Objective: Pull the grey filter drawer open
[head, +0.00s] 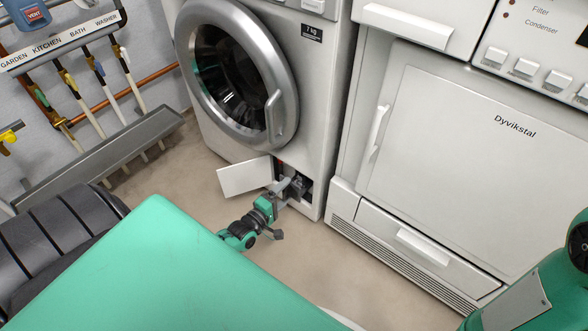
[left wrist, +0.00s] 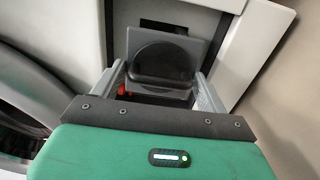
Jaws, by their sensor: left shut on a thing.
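The grey filter drawer (left wrist: 165,62) sits in the opening at the bottom of the white washing machine (head: 322,120). In the left wrist view it is a dark grey block with a rounded front, between my two fingers. In the head view only a small dark part of it (head: 299,184) shows past the gripper. My left gripper (head: 286,187) reaches into the opening and is shut on the drawer; it also shows in the left wrist view (left wrist: 160,82). How far out the drawer is cannot be told. My right gripper is out of view.
A white flap (head: 245,177) stands open just left of the opening. A small red part (left wrist: 121,90) shows beside the drawer. A white dryer (head: 440,140) stands close on the right. The floor (head: 300,262) before the opening is bare.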

